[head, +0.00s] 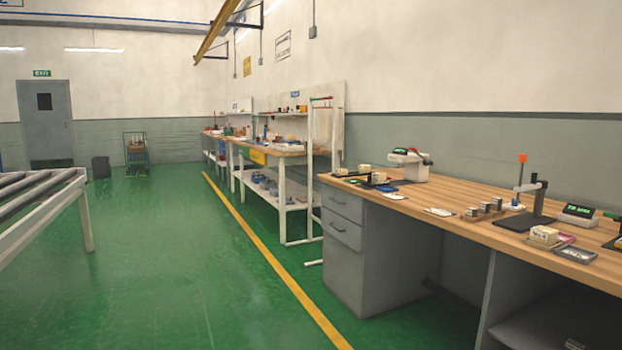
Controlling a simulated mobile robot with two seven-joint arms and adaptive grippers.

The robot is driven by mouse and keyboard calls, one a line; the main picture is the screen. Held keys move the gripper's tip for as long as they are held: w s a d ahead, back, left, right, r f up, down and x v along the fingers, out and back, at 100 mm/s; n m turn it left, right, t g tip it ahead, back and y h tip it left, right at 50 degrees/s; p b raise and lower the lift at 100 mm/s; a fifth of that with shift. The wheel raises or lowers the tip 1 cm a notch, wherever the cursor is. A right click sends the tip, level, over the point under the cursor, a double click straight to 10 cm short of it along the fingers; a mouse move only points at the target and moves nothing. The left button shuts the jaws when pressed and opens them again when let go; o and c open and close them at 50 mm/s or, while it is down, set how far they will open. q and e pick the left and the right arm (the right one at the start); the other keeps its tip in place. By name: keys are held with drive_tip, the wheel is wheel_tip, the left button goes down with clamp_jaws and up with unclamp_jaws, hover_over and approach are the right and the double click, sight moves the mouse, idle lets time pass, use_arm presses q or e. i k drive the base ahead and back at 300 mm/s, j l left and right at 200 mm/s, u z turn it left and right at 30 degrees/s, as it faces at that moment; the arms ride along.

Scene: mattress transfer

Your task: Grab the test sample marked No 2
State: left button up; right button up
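Several small beige blocks that may be test samples lie on the wooden bench (460,195) at the right. One beige block (544,235) is near the bench's front edge at the right. Another beige block (378,178) and a similar one (364,169) are at the bench's far left end. Any number on them is too small to read, so I cannot tell which is No 2. Neither of my grippers is in view.
The bench also holds a white device (408,162), a black stand (527,215), a small display unit (578,215) and a row of small blocks (484,208). Grey drawers (343,220) stand beneath. A roller conveyor (45,205) is at left. The green floor between is clear.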

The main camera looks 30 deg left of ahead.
sight(378, 177)
drive_tip(key=i+j+u, duration=0.2)
drive_tip(key=i+u, duration=0.25)
drive_tip(key=i+j+u, duration=0.1)
drive_tip(key=i+u, duration=0.3)
drive_tip(key=i, duration=1.7)
drive_tip(key=i+z, duration=0.2)
drive_tip(key=i, duration=0.2)
drive_tip(key=i+j+z, duration=0.2)
drive_tip(key=i, duration=0.2)
drive_tip(key=i+j+z, duration=0.2)
drive_tip(key=i, duration=0.2)
drive_tip(key=z, duration=0.25)
